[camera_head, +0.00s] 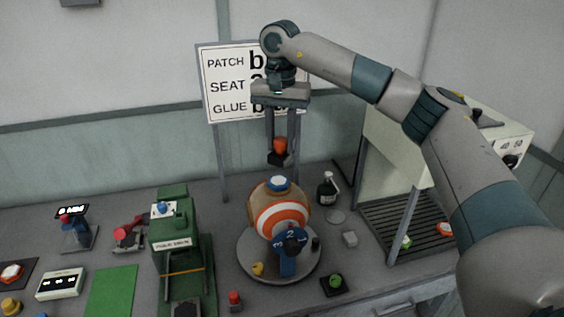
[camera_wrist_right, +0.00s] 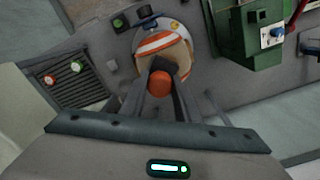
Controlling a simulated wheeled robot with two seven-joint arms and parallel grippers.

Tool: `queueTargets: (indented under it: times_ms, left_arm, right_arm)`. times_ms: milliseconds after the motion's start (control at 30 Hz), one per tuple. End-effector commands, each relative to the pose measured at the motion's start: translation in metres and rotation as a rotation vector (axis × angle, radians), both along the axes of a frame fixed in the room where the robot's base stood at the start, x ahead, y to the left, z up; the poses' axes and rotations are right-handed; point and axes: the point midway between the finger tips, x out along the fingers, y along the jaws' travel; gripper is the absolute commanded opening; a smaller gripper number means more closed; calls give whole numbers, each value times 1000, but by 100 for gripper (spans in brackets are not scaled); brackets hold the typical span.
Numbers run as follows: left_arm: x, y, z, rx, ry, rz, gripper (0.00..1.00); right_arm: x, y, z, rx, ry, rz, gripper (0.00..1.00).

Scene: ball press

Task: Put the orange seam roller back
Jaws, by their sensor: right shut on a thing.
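My right gripper (camera_head: 282,150) is shut on the orange seam roller (camera_head: 280,145), which has an orange top and a dark lower part. It holds the roller in the air above and behind the ball. The roller also shows between the fingers in the right wrist view (camera_wrist_right: 160,84). Below it, an orange and white striped ball (camera_head: 265,215) with a blue cap sits on a round grey turntable (camera_head: 250,268). The roller appears apart from the ball. My left gripper is not in view.
A green press (camera_head: 172,235) stands left of the turntable. A dark bottle (camera_head: 327,190) stands behind right, with a grey block (camera_head: 350,239) nearby. A dark pad (camera_head: 345,290) with a green knob lies front right. A slatted rack (camera_head: 385,220) is at right, and a sign (camera_head: 225,85) stands behind.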

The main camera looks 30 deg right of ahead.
Motion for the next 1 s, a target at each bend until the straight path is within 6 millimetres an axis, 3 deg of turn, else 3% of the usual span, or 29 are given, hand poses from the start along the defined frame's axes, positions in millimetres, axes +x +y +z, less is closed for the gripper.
queueTargets:
  times_ms: [167,333,700,833,1000]
  left_arm:
    - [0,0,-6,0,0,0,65]
    - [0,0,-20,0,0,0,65]
    - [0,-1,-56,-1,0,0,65]
    - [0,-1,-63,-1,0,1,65]
    - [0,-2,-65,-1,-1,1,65]
  right_arm:
    - [-7,10,-14,-5,-1,49,8]
    - [-29,35,-47,-17,-2,175,8]
    - [-123,103,-140,-15,-2,590,8]
    - [-151,115,-159,-6,-1,692,8]
    - [-168,122,-168,1,-1,750,8]
